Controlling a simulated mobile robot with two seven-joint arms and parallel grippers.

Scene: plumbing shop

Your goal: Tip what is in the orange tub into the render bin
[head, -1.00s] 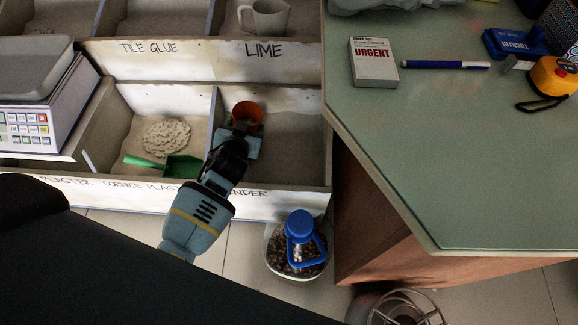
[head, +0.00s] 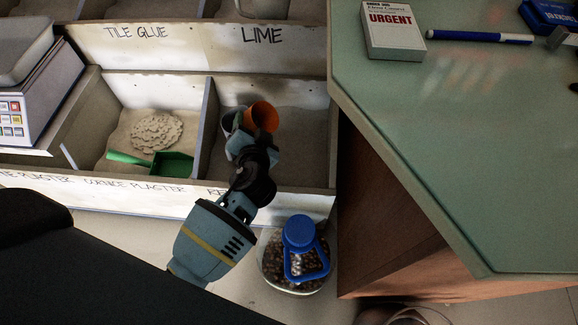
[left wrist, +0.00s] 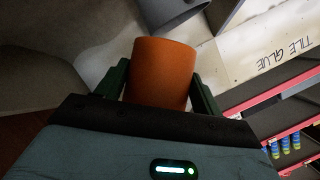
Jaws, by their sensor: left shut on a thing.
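My left gripper (head: 252,143) is shut on the orange tub (head: 264,115) and holds it over the render bin (head: 305,160), the right-hand compartment of the front row. The tub looks tilted in the head view. In the left wrist view the tub (left wrist: 160,72) sits between the two dark fingers, with its side toward the camera. I cannot see what is inside it. The arm covers most of the bin's label; only its first letters show. Sand-coloured material lies in the bin. My right gripper is not in view.
A grey object (head: 229,121) stands close beside the tub in the bin. The left compartment holds a pale heap (head: 156,131) and a green scoop (head: 172,163). A green-topped counter (head: 450,130) borders the right; a blue-handled container (head: 296,262) stands on the floor in front.

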